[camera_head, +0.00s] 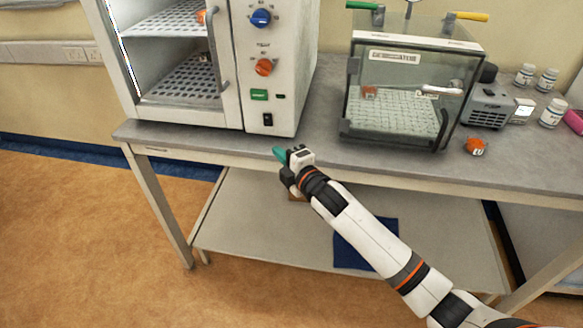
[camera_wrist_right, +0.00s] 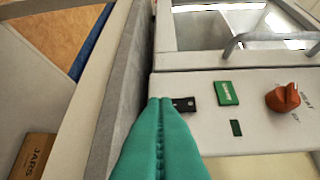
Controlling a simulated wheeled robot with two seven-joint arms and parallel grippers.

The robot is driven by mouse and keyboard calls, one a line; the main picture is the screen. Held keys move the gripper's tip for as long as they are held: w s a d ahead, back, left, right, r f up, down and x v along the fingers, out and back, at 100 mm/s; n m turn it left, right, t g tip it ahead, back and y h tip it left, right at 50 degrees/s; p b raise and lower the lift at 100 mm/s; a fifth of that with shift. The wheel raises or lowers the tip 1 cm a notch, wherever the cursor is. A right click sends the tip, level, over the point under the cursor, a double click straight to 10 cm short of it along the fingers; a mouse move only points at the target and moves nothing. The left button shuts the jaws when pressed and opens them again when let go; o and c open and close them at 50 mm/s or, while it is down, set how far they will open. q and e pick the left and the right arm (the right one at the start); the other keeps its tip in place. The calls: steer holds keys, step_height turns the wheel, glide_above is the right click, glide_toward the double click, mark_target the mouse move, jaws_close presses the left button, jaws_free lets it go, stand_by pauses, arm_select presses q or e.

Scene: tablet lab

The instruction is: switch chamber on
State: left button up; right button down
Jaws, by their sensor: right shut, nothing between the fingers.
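The white chamber (camera_head: 285,110) stands at the left of the bench, its shelves visible behind a handled front. Its control panel carries a blue knob (camera_head: 261,17), an orange knob (camera_head: 264,67), a green button (camera_head: 259,95) and, lowest, a black rocker switch (camera_head: 267,120). My right gripper (camera_head: 280,153) is shut and empty, its teal fingers in front of the bench edge, below the switch. In the wrist view the fingertips (camera_wrist_right: 160,100) appear just beside the switch (camera_wrist_right: 184,104); contact cannot be told. The switch's position is too small to tell. My left gripper is out of view.
A clear desiccator cabinet (camera_head: 345,135) stands right of the chamber. An orange-and-white item (camera_head: 475,146), a grey pump-like device (camera_head: 487,108) and white bottles (camera_head: 553,112) are farther right. A cardboard box (camera_wrist_right: 35,155) sits below. The bench front before the chamber is clear.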

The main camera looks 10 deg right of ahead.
steer(key=v, duration=0.5)
steer(key=shift+s+a+f, duration=0.1)
steer(key=shift+f, duration=0.15)
steer(key=s+d+f+m+g+h, duration=0.2)
steer(key=d+f+m, duration=0.1)
steer(key=f, duration=0.9)
steer(key=s+d+f+m+g+h, duration=0.2)
steer(key=d+f+m, duration=0.15)
steer(key=f, duration=0.75)
steer(key=s+d+f+m+g+h, duration=0.1)
steer(key=s+f+m+g, duration=0.1)
steer(key=s+f, duration=0.5)
steer(key=s+d+f+m+g, duration=0.1)
steer(key=s+f+m, duration=0.25)
steer(key=f, duration=0.55)
steer(key=s+f+m+g, duration=0.2)
steer(key=s+f, duration=0.4)
steer(key=s, duration=0.7)
steer(key=s+f+m+g, duration=0.2)
steer(key=s+f, duration=0.4)
steer(key=s, duration=0.6)
steer(key=s+d+f+m+g+h, duration=0.1)
steer(key=s+f+m+g, duration=0.2)
steer(key=s, duration=1)
step_height(320, 180, down, 3)
steer(key=shift+s+r+g, duration=0.1)
steer(key=shift+s+g, duration=0.2)
steer(key=shift+g, duration=0.3)
